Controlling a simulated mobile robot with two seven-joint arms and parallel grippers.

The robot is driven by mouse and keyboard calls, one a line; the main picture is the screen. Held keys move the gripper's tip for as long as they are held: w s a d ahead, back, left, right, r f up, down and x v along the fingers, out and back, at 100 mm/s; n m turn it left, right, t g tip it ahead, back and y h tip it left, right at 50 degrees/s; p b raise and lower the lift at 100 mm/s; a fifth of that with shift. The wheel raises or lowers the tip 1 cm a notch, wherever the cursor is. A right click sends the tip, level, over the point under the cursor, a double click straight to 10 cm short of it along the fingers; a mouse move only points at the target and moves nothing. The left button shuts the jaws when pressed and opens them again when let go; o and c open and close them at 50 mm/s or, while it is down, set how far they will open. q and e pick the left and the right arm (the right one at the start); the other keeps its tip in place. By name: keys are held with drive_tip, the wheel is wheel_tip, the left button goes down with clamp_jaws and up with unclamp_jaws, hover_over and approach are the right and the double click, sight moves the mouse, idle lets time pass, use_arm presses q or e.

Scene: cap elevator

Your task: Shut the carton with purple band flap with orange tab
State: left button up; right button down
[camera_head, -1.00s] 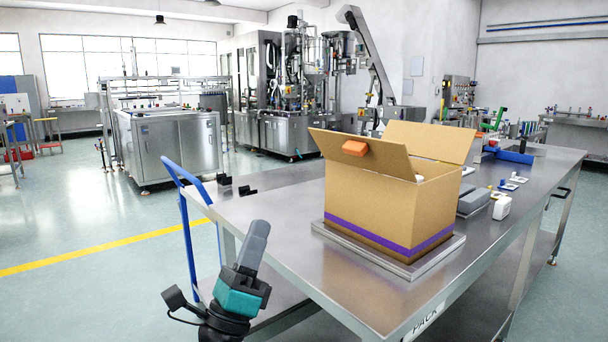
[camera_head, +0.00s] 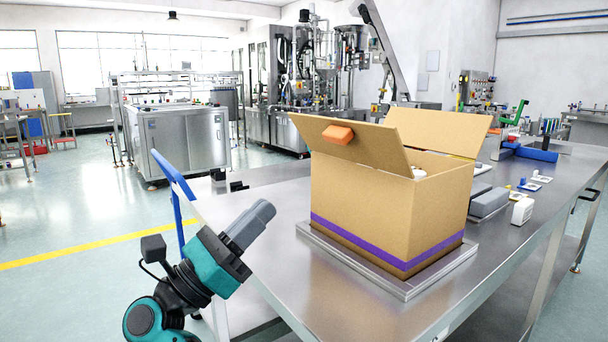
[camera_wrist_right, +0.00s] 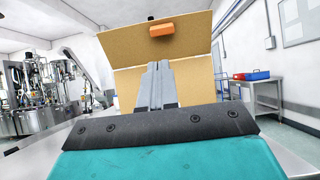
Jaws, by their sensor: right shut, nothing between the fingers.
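The carton with a purple band (camera_head: 385,215) stands upright on a metal plate on the steel table. Its near-left flap (camera_head: 365,142) is raised and tilts outward, with an orange tab (camera_head: 338,134) on its outer face. Another flap (camera_head: 440,130) stands raised at the far side. A white item shows inside the carton. My right gripper (camera_head: 264,210) is shut and empty, left of the carton and apart from it, pointing up and right. In the right wrist view the shut fingers (camera_wrist_right: 156,85) point at the carton, below the orange tab (camera_wrist_right: 162,30). My left gripper is not in view.
A blue cart handle (camera_head: 173,178) stands at the left table edge.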

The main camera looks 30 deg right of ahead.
sight(331, 141)
drive_tip(key=p+x, duration=0.2)
drive_tip(key=x, duration=1.1)
drive_tip(key=shift+d+r, duration=0.15)
drive_tip(key=shift+d, duration=0.15)
